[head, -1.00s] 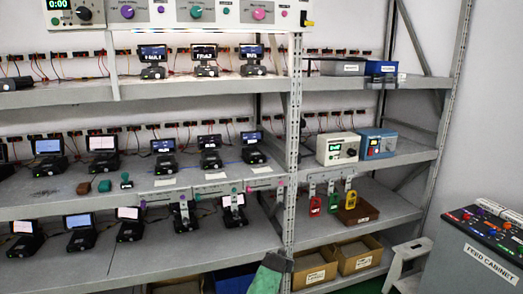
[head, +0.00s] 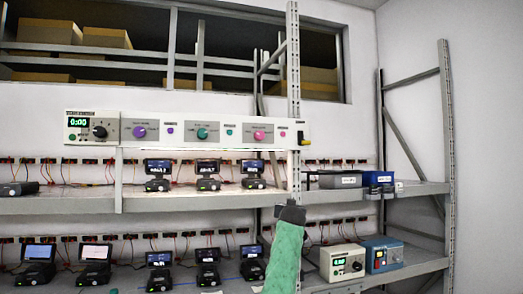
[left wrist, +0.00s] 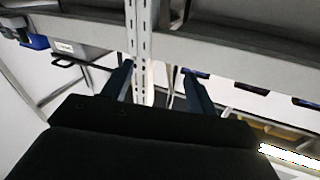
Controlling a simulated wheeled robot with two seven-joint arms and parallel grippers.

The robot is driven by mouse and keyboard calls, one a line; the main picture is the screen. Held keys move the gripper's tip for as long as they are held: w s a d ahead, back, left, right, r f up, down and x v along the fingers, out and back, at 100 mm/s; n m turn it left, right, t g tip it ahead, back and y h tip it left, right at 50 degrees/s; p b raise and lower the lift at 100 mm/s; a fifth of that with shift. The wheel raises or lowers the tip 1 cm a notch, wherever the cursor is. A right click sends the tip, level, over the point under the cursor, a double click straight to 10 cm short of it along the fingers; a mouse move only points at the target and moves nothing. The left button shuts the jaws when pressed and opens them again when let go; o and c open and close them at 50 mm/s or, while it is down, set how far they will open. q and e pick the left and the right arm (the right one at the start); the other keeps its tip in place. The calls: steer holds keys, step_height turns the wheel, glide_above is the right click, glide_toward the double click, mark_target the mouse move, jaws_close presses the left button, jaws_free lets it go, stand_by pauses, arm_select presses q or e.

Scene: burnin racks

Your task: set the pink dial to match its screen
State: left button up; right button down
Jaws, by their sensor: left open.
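The pink dial (head: 260,135) is on the right part of a long pale control panel (head: 220,133) above the upper shelf. A small screen (head: 251,166) stands on that shelf below the pink dial; its writing is too small to read. I cannot tell which screen belongs to the dial. My green-sleeved arm comes up from below in the head view, and its dark end, my left gripper (head: 291,213), is below and right of the dial, apart from it. In the left wrist view its two fingers (left wrist: 158,88) are spread, with nothing held. My right gripper is out of view.
A purple dial (head: 139,132) and a teal dial (head: 202,134) share the panel. An upright rack post (head: 293,80) stands right of the pink dial, and shows beyond the fingers in the wrist view. Grey (head: 340,181) and blue (head: 377,179) bins sit on the right shelf.

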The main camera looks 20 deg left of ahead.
arm_select(q)
step_height(320, 180, up, 18)
steer(key=s+a+f+n+y, duration=0.1)
steer(key=s+a+n+y, duration=0.1)
steer(key=n+y, duration=0.15)
steer(key=n+y+p, duration=0.1)
steer(key=n+y, duration=0.5)
steer(key=y, duration=0.1)
glide_toward(261, 136)
steer(key=shift+w+a+r, duration=0.6)
steer(key=shift+w+r, duration=0.15)
steer(key=shift+r, duration=0.25)
steer(key=shift+g, duration=0.3)
steer(key=p+x, duration=0.4)
steer(key=x, duration=0.2)
steer(key=shift+w+a, duration=0.15)
steer(key=shift+w+a+p, duration=0.25)
steer(key=shift+p, duration=0.05)
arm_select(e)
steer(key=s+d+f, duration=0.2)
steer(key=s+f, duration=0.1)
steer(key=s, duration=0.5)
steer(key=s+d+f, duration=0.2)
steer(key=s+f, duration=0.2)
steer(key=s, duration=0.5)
arm_select(q)
steer(key=shift+c, duration=0.5)
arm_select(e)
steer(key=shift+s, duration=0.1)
